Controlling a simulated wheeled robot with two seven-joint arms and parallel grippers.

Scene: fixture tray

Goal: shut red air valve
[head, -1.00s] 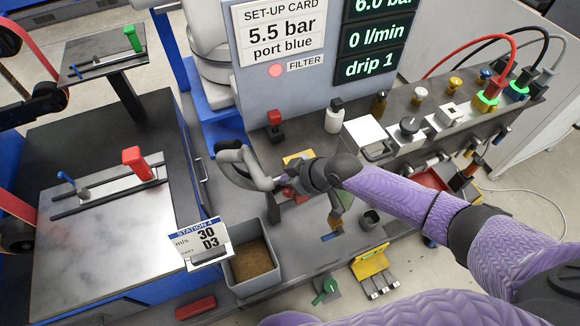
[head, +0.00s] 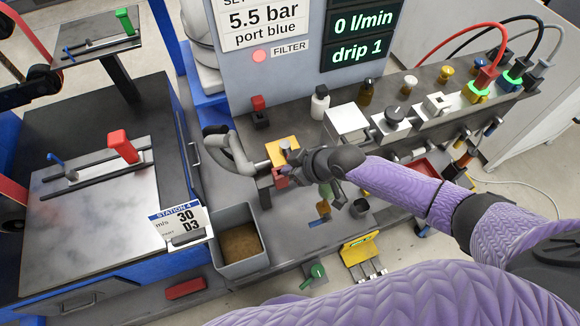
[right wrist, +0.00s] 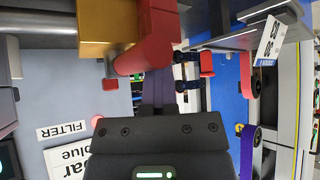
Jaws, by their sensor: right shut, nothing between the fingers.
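The red valve handle (head: 281,178) shows in the head view just below a yellow block (head: 277,153) with a grey stub on top, at the front edge of the bench. In the right wrist view the red handle (right wrist: 155,38) is close beyond the fingers, beside the brass-yellow block (right wrist: 105,25). My right gripper (head: 293,163) is shut and empty, just right of the block and handle. Its fingers partly cover this spot, and I cannot tell whether they touch the handle. My left gripper is not in view.
A grey bin (head: 217,232) is below left, and a green knob (head: 317,271) is below. A red lever (head: 123,147) stands on the left plate. Bottles and a knob panel (head: 420,110) are behind right.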

